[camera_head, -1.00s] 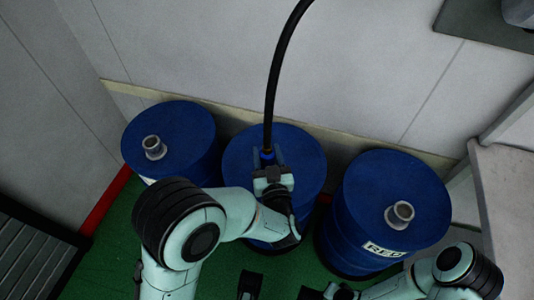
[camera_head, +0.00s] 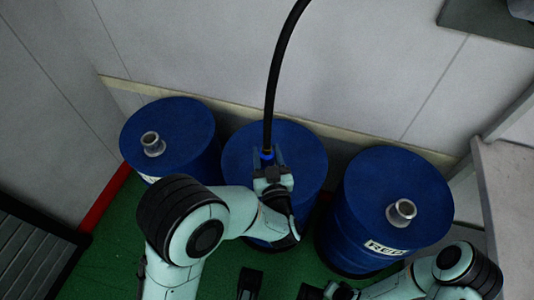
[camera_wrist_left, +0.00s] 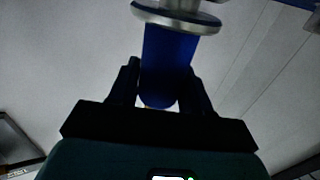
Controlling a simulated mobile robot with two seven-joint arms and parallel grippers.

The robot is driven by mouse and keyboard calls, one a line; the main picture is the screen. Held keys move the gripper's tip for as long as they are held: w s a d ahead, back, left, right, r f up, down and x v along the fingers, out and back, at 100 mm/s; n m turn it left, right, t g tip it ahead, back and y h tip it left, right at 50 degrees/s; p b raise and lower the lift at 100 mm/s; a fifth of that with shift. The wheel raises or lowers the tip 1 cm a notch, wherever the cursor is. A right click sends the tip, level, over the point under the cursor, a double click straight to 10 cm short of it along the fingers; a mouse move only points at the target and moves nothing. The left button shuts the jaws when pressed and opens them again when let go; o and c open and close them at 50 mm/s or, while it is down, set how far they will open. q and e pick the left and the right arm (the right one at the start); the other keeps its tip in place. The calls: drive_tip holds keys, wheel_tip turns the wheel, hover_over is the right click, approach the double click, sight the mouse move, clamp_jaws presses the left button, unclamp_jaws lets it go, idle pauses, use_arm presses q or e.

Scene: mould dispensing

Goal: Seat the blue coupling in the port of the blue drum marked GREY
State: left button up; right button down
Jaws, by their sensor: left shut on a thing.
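My left gripper (camera_head: 270,168) is shut on the blue coupling (camera_head: 267,156) at the lower end of a black hose (camera_head: 274,75), over the middle blue drum (camera_head: 303,155). In the left wrist view the coupling (camera_wrist_left: 168,60) stands between both fingers, with a round metal collar (camera_wrist_left: 176,18) at its upper end. The middle drum's port and label are hidden. The left blue drum (camera_head: 190,125) shows an open metal port (camera_head: 152,144) and a sliver of unreadable white label. My right gripper (camera_head: 280,287) is low at the bottom edge, its fingers apart and empty.
The right blue drum (camera_head: 360,185) is labelled RED and has an open metal port (camera_head: 401,212). A grey wall (camera_head: 200,45) stands close behind the drums. A dark slatted object (camera_head: 35,250) is at the lower left. Green floor (camera_head: 105,240) shows in front.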

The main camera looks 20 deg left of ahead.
use_arm(q)
drive_tip(key=shift+f, duration=0.2)
drive_tip(key=shift+f, duration=0.25)
idle(0.5)
drive_tip(key=o, duration=1.3)
